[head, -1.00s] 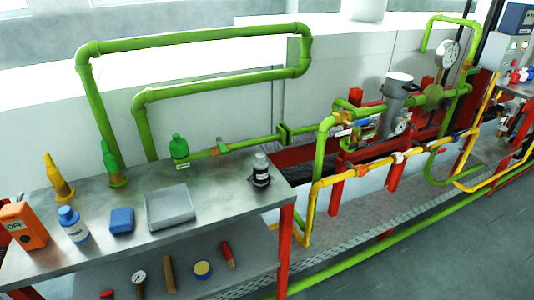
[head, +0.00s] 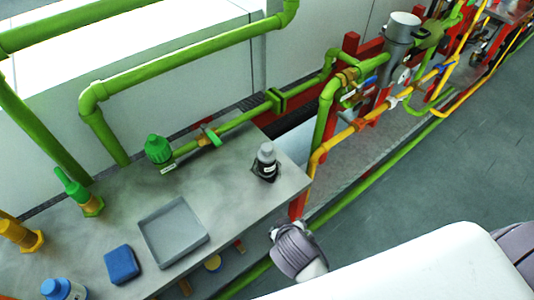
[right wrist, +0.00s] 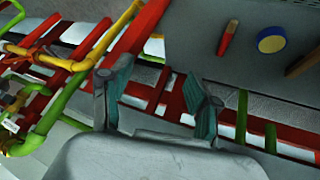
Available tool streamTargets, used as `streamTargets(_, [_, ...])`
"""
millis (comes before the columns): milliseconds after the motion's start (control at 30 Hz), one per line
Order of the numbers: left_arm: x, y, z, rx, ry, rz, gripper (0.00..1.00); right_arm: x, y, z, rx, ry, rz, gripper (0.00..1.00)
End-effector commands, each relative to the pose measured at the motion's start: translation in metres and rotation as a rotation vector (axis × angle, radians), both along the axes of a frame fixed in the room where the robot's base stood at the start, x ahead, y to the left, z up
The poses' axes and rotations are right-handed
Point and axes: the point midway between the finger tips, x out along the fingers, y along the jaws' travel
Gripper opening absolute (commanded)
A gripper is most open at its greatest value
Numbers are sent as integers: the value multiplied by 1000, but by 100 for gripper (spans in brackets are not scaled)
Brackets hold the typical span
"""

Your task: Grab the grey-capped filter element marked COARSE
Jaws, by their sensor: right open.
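The grey-capped filter element (head: 265,161) stands upright near the right end of the metal bench (head: 232,158) in the head view. It has a dark body and a white label too small to read. My right gripper (right wrist: 155,75) shows in the right wrist view with its two fingers apart and nothing between them. The filter element is not visible in that view. In the head view part of my right arm (head: 300,252) shows at lower right, in front of and below the bench corner. My left gripper is not in view.
Green pipes (head: 190,60) run behind.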

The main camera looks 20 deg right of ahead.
Motion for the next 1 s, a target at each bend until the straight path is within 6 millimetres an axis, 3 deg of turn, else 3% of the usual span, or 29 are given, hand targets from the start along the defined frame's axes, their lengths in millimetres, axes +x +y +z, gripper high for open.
streamTargets(33, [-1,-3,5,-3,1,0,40,0,-1,27,8,-27,-26,61])
streamTargets(133, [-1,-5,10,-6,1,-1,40,-2,-7,67,22,-67,-83,61])
streamTargets(400, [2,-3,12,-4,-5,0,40,32,26,144,34,-387,-205,61])
streamTargets(600, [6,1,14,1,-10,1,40,42,44,198,76,-601,-268,61])
streamTargets(767, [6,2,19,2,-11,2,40,57,42,204,84,-649,-277,61])
streamTargets(1000, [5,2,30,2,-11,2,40,98,26,185,83,-645,-279,61])
